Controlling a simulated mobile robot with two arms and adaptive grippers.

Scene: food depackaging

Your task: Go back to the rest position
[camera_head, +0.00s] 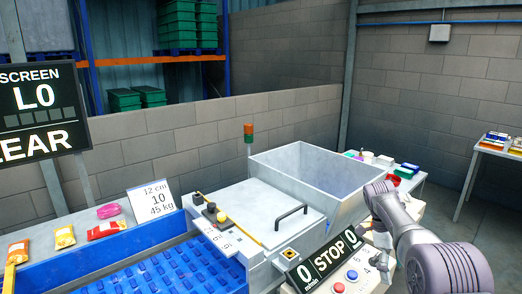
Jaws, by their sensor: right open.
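My right arm comes in from the lower right. Its gripper (383,262) hangs small and dark beside the right end of the STOP display (330,257); by its outline it is open, and nothing shows held in it. I cannot tell whether it touches the panel. My left gripper is not in view. The grey machine with a closed, handled lid (262,213) stands in the middle, and an open grey hopper (325,172) rises behind it.
A blue conveyor (165,272) runs at the lower left, with colourful packets (65,237) behind it. A control panel with red and blue buttons (352,275) lies close to my right arm. A side table (410,180) holds small items. Block walls stand behind.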

